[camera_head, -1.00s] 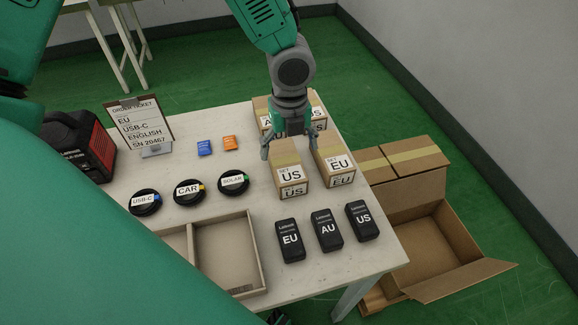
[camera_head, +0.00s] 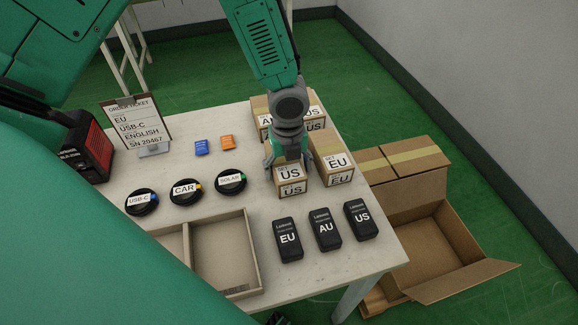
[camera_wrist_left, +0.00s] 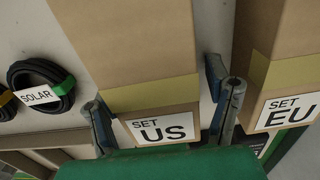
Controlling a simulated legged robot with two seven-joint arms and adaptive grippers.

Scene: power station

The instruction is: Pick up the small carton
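Several small cartons stand together at the table's far right. The front-left one, the SET US carton (camera_head: 291,190), is below my left gripper (camera_head: 287,161). The SET EU carton (camera_head: 339,178) stands just to its right. In the left wrist view my open left gripper (camera_wrist_left: 165,112) has one finger on each side of the SET US carton (camera_wrist_left: 150,92), with small gaps visible. The SET EU carton (camera_wrist_left: 290,105) is close beyond the right finger. Two more cartons (camera_head: 315,111) behind are partly hidden by my arm. My right gripper is not in view.
An order ticket (camera_head: 136,122) reads EU, USB-C, ENGLISH. Coiled cables (camera_head: 186,191), blue (camera_head: 200,147) and orange (camera_head: 227,142) items, black adapters (camera_head: 325,230) and a divided tray (camera_head: 252,250) share the table (camera_head: 225,119). A large open box (camera_head: 430,240) is at right.

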